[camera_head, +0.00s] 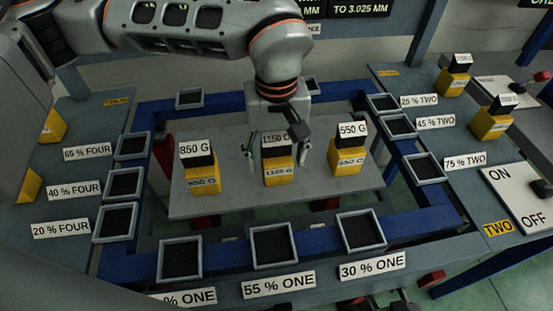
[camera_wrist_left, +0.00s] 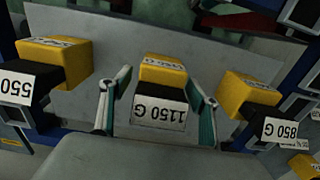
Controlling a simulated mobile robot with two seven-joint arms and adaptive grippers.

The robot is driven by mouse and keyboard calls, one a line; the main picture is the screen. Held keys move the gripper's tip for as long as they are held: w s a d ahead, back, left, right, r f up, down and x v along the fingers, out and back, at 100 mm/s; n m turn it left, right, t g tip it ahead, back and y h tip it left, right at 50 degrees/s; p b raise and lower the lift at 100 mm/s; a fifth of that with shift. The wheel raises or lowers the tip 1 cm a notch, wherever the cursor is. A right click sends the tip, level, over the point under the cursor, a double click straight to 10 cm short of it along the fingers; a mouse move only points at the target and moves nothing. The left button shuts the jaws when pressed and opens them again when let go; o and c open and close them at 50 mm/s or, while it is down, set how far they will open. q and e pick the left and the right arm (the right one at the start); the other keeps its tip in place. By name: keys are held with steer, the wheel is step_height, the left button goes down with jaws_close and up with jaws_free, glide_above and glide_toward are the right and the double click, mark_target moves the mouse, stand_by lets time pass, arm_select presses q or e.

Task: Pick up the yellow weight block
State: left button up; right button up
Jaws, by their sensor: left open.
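Three yellow weight blocks with black tops stand in a row on a grey plate (camera_head: 225,205) in the head view. They are the 850 G block (camera_head: 204,185) at left, the 1150 G block (camera_head: 278,174) in the middle and the 550 G block (camera_head: 346,161) at right. My left gripper (camera_head: 278,160) is open above the plate, with its fingers on either side of the 1150 G block. In the left wrist view, the 1150 G block (camera_wrist_left: 162,72) shows upside down between the two spread fingers (camera_wrist_left: 157,115); contact cannot be told. My right gripper is not in view.
A blue frame with several dark square trays (camera_head: 272,246) surrounds the plate. Side tables carry percent labels and more yellow blocks (camera_head: 490,124). An ON/OFF panel (camera_head: 518,198) lies at right. The 550 G (camera_wrist_left: 62,58) and 850 G (camera_wrist_left: 250,95) blocks flank my gripper.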

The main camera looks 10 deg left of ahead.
arm_select(q)
jaws_close()
steer(key=shift+w+r, duration=0.1)
steer(key=shift+r, duration=0.1)
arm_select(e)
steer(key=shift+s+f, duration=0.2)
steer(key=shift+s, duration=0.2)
arm_select(q)
step_height(320, 180, up, 20)
steer(key=p, duration=0.2)
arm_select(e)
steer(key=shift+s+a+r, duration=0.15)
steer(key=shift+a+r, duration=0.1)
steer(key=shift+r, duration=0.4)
